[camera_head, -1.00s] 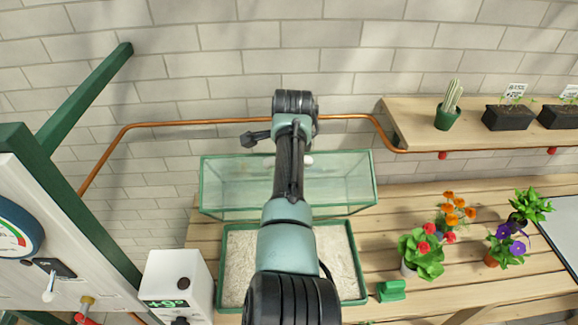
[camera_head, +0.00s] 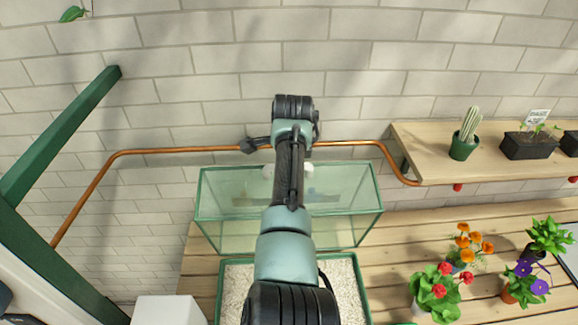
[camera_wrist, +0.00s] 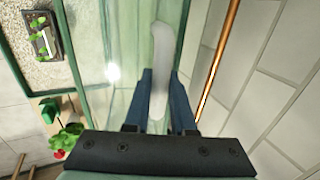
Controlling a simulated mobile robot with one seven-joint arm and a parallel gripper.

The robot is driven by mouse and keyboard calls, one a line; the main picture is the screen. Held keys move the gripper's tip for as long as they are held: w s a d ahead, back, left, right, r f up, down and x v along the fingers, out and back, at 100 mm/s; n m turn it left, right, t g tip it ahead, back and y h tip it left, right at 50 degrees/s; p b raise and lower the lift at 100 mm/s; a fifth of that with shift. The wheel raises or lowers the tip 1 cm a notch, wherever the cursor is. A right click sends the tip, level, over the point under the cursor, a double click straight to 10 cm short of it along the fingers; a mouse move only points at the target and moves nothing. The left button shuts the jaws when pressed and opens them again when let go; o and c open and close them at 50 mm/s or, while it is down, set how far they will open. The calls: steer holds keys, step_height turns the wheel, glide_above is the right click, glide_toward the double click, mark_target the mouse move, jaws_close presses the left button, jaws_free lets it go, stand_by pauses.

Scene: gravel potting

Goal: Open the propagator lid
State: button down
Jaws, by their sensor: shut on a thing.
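The propagator lid (camera_head: 342,213) is a clear pane in a green frame, standing raised at the back of the propagator base (camera_head: 364,297). The base is a green-rimmed tray of pale gravel, partly hidden behind my arm. The lid's pale handle (camera_wrist: 162,40) runs up between my fingers in the wrist view. My gripper (camera_wrist: 160,76) is shut on this handle, on the lid's wall side. In the head view my arm hides the gripper and most of the handle.
A copper pipe (camera_head: 190,149) runs along the brick wall close behind the lid. A wooden shelf (camera_head: 408,150) with a cactus (camera_head: 465,135) is at right. Flowering plants (camera_head: 437,290) stand on the bench. A seedling tray (camera_wrist: 42,38) shows in the wrist view.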

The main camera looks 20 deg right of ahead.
steer(key=c, duration=0.8)
jaws_free()
steer(key=shift+o, duration=0.2)
steer(key=shift+r, duration=0.1)
steer(key=b+v, duration=0.3)
steer(key=v, duration=1)
steer(key=shift+b, duration=0.4)
